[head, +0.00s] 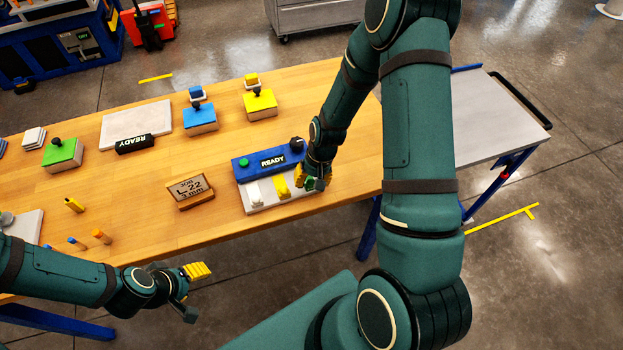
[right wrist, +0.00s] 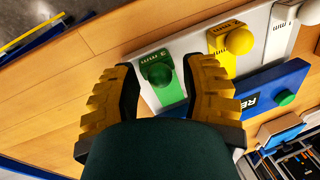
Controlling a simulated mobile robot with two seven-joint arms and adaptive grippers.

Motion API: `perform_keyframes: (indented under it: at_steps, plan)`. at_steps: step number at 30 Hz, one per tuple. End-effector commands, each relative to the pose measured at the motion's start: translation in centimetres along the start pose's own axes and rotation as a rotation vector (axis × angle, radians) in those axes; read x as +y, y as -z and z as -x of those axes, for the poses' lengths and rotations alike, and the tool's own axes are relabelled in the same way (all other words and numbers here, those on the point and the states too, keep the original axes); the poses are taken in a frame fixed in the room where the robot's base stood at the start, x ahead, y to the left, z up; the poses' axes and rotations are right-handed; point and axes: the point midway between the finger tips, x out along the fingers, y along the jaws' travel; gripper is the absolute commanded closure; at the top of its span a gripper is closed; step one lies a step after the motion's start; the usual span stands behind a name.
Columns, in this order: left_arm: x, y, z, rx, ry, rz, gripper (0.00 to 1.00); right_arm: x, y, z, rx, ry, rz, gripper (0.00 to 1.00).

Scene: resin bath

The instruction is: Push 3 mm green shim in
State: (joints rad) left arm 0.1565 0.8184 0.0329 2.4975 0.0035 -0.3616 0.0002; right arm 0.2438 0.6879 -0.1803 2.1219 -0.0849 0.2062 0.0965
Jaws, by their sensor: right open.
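The green shim (right wrist: 172,92), marked 3 mm, has a round green knob and lies at the end of a pale block (right wrist: 195,48). In the head view the green shim (head: 309,184) is mostly hidden by my right gripper (head: 318,183). In the right wrist view my right gripper (right wrist: 160,82) is open, one yellow ridged finger on each side of the green shim. Whether either finger touches it, I cannot tell. My left gripper (head: 188,287) hangs off the table's front edge; its finger gap is unclear.
A yellow shim (head: 281,186) and a white shim (head: 255,193) sit beside the green one. Behind them is a blue unit (head: 243,172) reading READY. A sign (head: 190,190) reads L-22, 3 mm. Bare wood (head: 345,165) lies right of the block.

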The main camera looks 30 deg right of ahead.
Motion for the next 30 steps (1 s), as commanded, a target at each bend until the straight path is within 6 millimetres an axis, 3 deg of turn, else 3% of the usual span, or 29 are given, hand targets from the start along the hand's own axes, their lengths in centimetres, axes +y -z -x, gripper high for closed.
perform_keyframes:
  at_steps: [1, 3, 12, 21, 30]
  plan:
    - [0.0, 0.0, 0.0, 0.0, 0.0, 0.0, 0.46, 0.0, 0.0, 0.0, 0.0, 0.0, 0.0, 0.79]
    - [0.0, 0.0, 0.0, 0.0, 0.0, 0.0, 0.46, 0.0, 0.0, 0.0, 0.0, 0.0, 0.0, 1.0]
    - [0.0, 0.0, 0.0, 0.0, 0.0, 0.0, 0.46, 0.0, 0.0, -0.1, -0.002, 0.0, 0.0, 1.0]
    - [-0.4, -0.1, -1.1, 0.0, 0.002, 0.0, 0.46, -0.6, 3.4, -0.4, -0.001, -0.001, 0.0, 1.0]
    - [-0.4, -0.1, -1.1, 0.0, 0.002, 0.0, 0.46, -0.7, 3.7, -0.3, -0.004, -0.001, -0.001, 1.0]
